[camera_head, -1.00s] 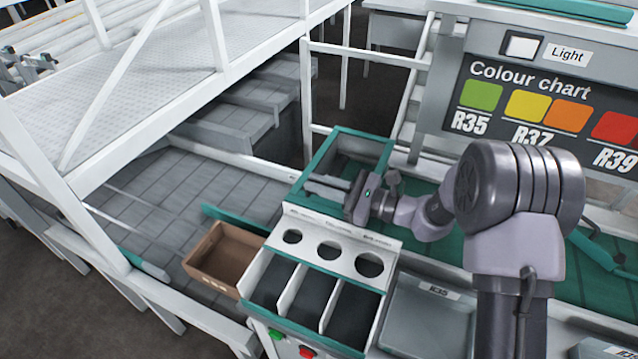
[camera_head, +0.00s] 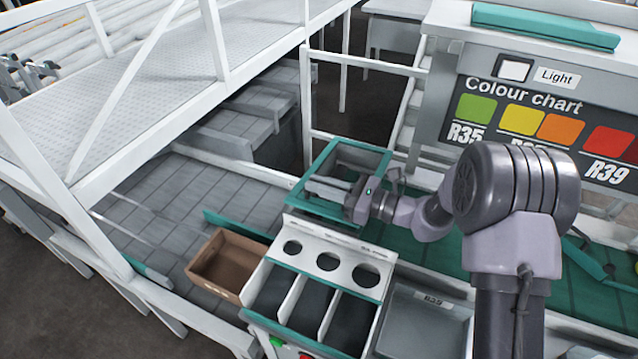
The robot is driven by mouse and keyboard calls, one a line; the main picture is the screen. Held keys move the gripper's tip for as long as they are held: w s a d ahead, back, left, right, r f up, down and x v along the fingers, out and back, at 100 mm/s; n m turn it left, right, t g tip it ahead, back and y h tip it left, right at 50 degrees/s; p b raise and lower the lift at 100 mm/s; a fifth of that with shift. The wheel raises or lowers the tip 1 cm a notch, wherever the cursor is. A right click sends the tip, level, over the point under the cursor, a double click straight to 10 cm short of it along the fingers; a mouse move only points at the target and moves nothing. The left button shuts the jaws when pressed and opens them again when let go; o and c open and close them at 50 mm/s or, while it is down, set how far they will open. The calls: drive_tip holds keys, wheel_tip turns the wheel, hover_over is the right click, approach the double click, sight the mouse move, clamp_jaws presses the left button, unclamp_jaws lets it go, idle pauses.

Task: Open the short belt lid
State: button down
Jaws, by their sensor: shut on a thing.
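The short belt lid appears to be the teal-framed rectangle (camera_head: 300,186) in the middle of the picture, just behind the grading box with round holes. It looks nearly level; its exact tilt is hard to tell. My gripper (camera_head: 322,190) reaches over it from the right, with its pale fingers pointing left inside the frame. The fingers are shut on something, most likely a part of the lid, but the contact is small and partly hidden. My wrist and forearm cover the lid's right side and part of the belt beyond.
The grading box (camera_head: 327,262) with three round holes stands directly in front. A brown crate (camera_head: 213,285) sits to its left. The green belt (camera_head: 430,250) runs right beneath my arm. A colour chart board (camera_head: 560,118) rises behind. White railings (camera_head: 210,40) stand left.

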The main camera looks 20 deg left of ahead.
drive_tip(key=w+d+r+m+p, duration=0.1)
drive_tip(key=w+r+m+p, duration=0.8)
drive_tip(key=w+r+p, duration=0.4)
drive_tip(key=shift+w+r+m, duration=0.3)
drive_tip(key=shift+w+r, duration=1.3)
drive_tip(key=shift+r, duration=1.3)
drive_tip(key=shift+d, duration=0.1)
drive_tip(key=c, duration=1.5)
unclamp_jaws()
drive_tip(key=shift+d, duration=0.1)
drive_tip(key=d, duration=0.5)
drive_tip(key=s+d, duration=0.1)
drive_tip(key=d, duration=1.1)
drive_tip(key=shift+s+d, duration=0.15)
drive_tip(key=shift+s, duration=0.05)
